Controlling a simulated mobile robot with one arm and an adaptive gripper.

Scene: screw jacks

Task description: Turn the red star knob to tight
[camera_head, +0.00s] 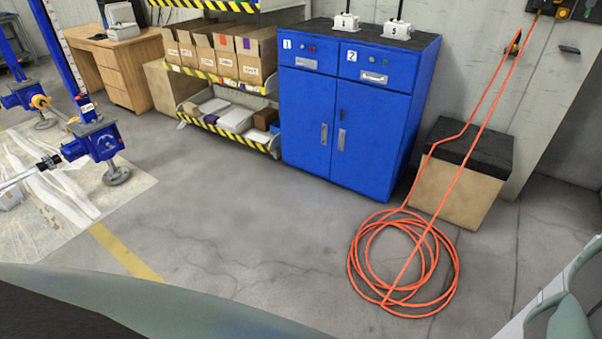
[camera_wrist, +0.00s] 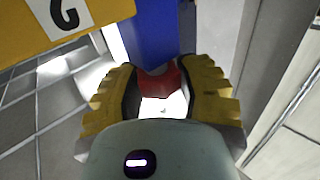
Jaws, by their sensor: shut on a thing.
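In the wrist view, a red part (camera_wrist: 160,78), which looks like the star knob, shows between the two yellow ridged fingers of my gripper (camera_wrist: 158,98). The fingers are closed in on both sides of it. Much of the knob is hidden by the fingers, and its turned position cannot be read. A blue post or body (camera_wrist: 152,35) rises just behind the red part. In the head view I see neither the red knob nor my gripper. Blue screw jacks (camera_head: 98,140) stand at the left edge there.
In the wrist view, a yellow plate (camera_wrist: 105,12) with a black character is close at the upper left. In the head view, a blue cabinet (camera_head: 350,110) stands at the back, and an orange hose (camera_head: 402,262) lies coiled on the floor. The middle floor is clear.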

